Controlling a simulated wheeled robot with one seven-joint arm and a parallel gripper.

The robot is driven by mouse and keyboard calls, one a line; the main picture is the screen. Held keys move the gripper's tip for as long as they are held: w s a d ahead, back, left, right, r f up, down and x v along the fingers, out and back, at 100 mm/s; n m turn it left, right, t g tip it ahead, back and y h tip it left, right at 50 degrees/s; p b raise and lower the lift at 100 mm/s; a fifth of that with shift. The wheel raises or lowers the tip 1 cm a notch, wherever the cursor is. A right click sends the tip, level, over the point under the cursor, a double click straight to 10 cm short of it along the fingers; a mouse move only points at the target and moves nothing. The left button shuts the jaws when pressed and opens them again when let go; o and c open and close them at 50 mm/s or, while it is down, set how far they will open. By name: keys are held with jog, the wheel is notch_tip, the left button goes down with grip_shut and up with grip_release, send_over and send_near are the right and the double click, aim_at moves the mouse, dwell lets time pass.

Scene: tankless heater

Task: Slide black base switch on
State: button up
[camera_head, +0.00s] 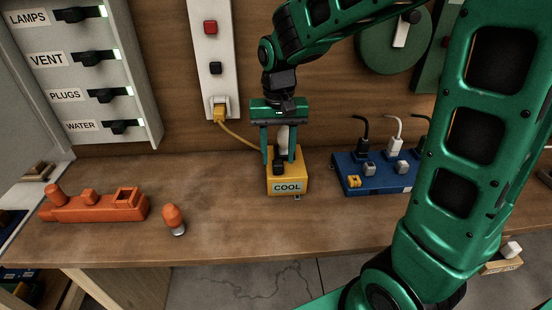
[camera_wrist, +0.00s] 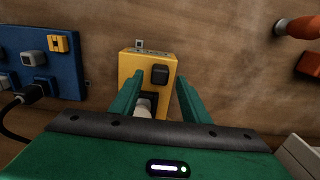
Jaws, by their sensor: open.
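A yellow box labelled COOL (camera_head: 288,187) stands on the workbench. A black switch (camera_head: 279,167) sits on its top; it also shows in the wrist view as a dark square block (camera_wrist: 160,75). A white upright piece (camera_head: 283,137) rises from a dark socket behind the switch. My gripper (camera_head: 279,159) is open and points down over the box, with its fingers on either side of the white piece. In the wrist view my gripper (camera_wrist: 159,90) has its fingers apart, and the switch lies just beyond them. I cannot tell whether the fingers touch the box.
A blue power strip (camera_head: 375,180) with plugs and small switches stands to the right. A yellow cord (camera_head: 240,135) runs from a wall outlet panel (camera_head: 213,60) toward the box. An orange toy boat (camera_head: 95,206) and an orange-topped piece (camera_head: 174,219) lie left. Bench space between is clear.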

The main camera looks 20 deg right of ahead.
jog(key=shift+f, duration=1)
